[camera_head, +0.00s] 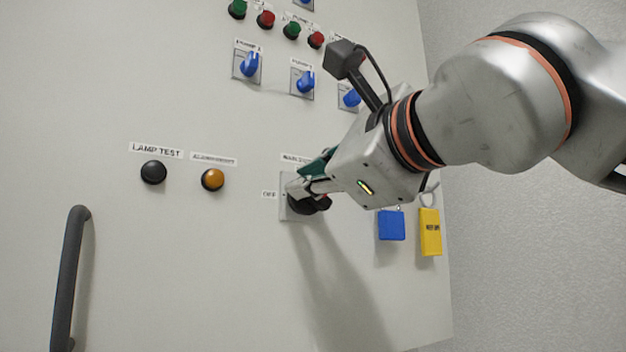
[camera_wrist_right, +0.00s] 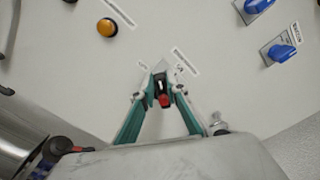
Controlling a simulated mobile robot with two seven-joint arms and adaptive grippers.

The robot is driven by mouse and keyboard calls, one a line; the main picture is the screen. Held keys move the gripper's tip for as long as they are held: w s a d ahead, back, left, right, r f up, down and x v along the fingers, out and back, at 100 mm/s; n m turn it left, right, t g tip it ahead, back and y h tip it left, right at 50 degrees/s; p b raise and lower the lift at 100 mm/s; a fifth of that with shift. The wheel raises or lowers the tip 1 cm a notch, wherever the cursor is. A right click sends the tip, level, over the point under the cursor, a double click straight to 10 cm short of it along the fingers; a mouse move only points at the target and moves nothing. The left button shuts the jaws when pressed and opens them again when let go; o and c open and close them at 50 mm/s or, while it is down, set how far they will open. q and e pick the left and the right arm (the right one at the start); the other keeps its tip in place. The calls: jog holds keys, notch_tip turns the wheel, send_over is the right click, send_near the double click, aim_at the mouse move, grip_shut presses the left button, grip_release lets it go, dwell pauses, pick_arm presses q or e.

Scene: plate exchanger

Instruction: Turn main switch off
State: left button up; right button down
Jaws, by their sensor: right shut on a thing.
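The main switch (camera_head: 306,204) is a dark rotary knob on a pale square plate on the cabinet front. An "OFF" label sits at the left of its plate. My right gripper (camera_head: 310,196) is at the switch with its fingers shut on the knob and hides part of it. In the right wrist view the fingertips (camera_wrist_right: 161,86) close around the knob, and a red part (camera_wrist_right: 165,101) shows between the green-sided fingers. The knob's exact angle is hard to tell. My left gripper is not in view.
A black lamp test button (camera_head: 153,172) and an amber button (camera_head: 213,179) lie left of the switch. Blue rotary switches (camera_head: 250,65) are above. A blue tag (camera_head: 391,225) and a yellow padlock (camera_head: 430,232) hang at right. A dark handle (camera_head: 68,280) stands at lower left.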

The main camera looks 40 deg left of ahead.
jog(key=shift+s+f+n, duration=0.1)
jog(key=shift+f+n, duration=0.15)
jog(key=shift+n, duration=0.9)
jog(key=shift+s+f+n, duration=0.1)
jog(key=shift+f+n, duration=0.1)
jog(key=shift+n, duration=0.9)
jog(key=shift+f+n, duration=0.25)
jog(key=shift+n, duration=0.9)
jog(key=shift+a, duration=0.1)
jog(key=c, duration=2)
grip_release()
jog(key=v, duration=1.2)
jog(key=shift+f, duration=0.1)
